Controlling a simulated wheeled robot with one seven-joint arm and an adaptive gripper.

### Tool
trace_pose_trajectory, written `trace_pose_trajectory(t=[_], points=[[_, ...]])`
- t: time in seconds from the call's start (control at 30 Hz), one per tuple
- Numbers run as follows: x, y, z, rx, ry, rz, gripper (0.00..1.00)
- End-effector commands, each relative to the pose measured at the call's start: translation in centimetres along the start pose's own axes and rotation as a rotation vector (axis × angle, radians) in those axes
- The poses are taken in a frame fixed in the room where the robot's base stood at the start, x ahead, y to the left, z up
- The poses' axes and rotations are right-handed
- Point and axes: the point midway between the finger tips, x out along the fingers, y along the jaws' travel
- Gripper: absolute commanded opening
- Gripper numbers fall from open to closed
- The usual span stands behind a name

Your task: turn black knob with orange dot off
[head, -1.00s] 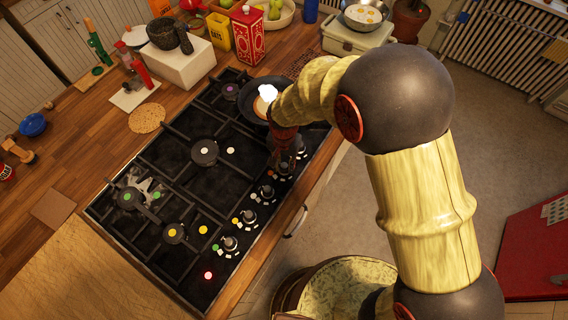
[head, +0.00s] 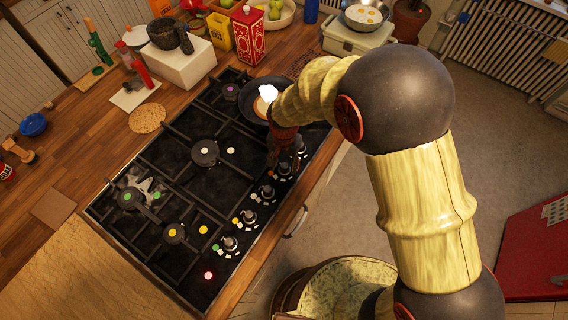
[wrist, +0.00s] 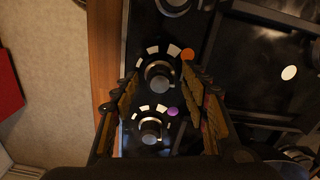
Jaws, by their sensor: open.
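The black knob with the orange dot (wrist: 159,74) shows in the wrist view, with a light metallic-looking cap and white marks around it. The orange dot (wrist: 187,54) is at its upper right. My gripper (wrist: 162,78) is open, with one finger to the left and one to the right of this knob. I cannot tell whether either finger touches it. In the head view my gripper (head: 280,150) is over the far end of the knob row and partly hides the knobs there.
A knob with a purple dot (wrist: 151,131) also lies between the fingers, nearer the wrist. More knobs (head: 249,216) line the stove's (head: 160,255) front edge. A dark pan (head: 253,99) stands close beside my arm.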

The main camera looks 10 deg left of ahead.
Motion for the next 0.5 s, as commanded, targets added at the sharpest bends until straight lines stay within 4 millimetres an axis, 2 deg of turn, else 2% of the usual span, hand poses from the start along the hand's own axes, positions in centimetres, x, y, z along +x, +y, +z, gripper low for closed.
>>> trace_pose_trajectory(t=[0.13,0.23,0.5], points=[[-0.5,0.0,0.0,0.0,0.001,-0.001,0.45],[-1.6,-0.1,-0.1,0.0,0.002,-0.002,0.45],[-7.0,-0.1,-0.1,0.0,0.003,-0.003,0.45]])
